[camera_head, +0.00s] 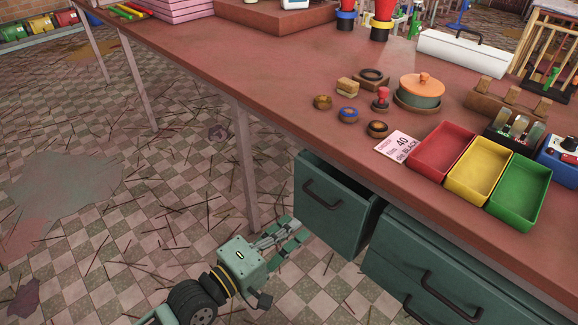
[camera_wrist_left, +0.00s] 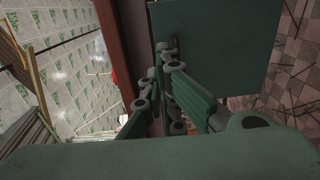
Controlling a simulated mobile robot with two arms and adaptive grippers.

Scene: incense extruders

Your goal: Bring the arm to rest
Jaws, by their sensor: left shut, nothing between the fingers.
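My left gripper (camera_head: 292,232) is low in front of the table, beside the left end of an open green drawer (camera_head: 335,205). Its fingers are shut with nothing between them. In the left wrist view the shut fingers (camera_wrist_left: 172,72) point at a green panel (camera_wrist_left: 215,45), which seems to be the drawer. I cannot tell whether they touch it. My right gripper is in neither view.
The red-brown table (camera_head: 250,70) spans the scene above my gripper. Red (camera_head: 442,150), yellow (camera_head: 478,172) and green (camera_head: 519,192) trays stand near its front edge. A closed green drawer (camera_head: 440,275) is at the right.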

